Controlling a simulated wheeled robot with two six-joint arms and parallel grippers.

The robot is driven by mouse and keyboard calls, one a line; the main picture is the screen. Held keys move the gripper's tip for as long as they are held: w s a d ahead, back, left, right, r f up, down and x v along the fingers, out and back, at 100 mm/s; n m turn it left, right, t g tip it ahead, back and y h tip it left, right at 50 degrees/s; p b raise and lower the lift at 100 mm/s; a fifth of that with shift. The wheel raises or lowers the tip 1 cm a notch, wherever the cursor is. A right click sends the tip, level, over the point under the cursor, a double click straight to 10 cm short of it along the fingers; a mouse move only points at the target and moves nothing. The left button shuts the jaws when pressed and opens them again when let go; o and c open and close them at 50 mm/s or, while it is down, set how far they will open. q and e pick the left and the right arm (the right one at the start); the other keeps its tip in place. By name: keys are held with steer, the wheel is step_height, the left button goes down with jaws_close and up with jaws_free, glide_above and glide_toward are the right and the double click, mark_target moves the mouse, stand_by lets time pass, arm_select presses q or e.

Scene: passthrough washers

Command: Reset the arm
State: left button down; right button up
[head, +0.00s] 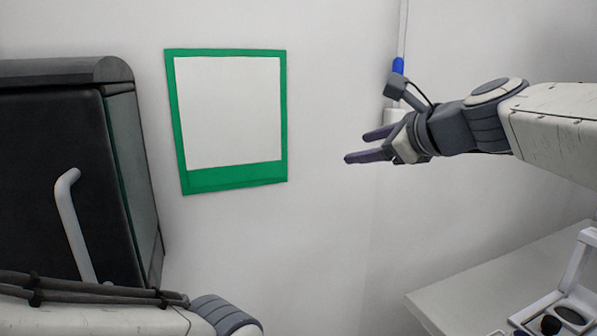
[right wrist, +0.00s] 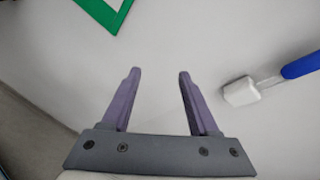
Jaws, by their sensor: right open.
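My right gripper (head: 362,146) is raised in front of the white wall, reaching in from the right in the head view. In the right wrist view its two purple fingers (right wrist: 157,85) stand apart with nothing between them, so it is open and empty. Part of my left arm (head: 110,315) crosses the lower left of the head view, but its gripper is not in view.
A dark cabinet (head: 60,150) with a pale handle (head: 73,222) stands at the left. A green-framed white panel (head: 188,120) hangs on the wall. A white counter (head: 470,285) is at lower right, bearing a white holder (head: 577,268). A blue-and-white fixture (right wrist: 240,92) is right of the fingers.

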steer(key=s+a+f+n+g+p, duration=0.4)
steer(key=s+a+f+n+g, duration=0.65)
steer(key=s+f+n, duration=0.6)
steer(key=s+d+f+n+g+h+p, duration=0.1)
steer(key=s+f+n+h, duration=0.1)
steer(key=s+f+n, duration=0.2)
steer(key=s+d+f+n+h+p, duration=0.1)
steer(key=s+f+n+h, duration=0.2)
steer(key=s+n, duration=0.6)
steer(key=shift+d+f+n+g, duration=0.3)
steer(key=shift+f+n+g, duration=0.05)
steer(key=shift+f+n, duration=0.5)
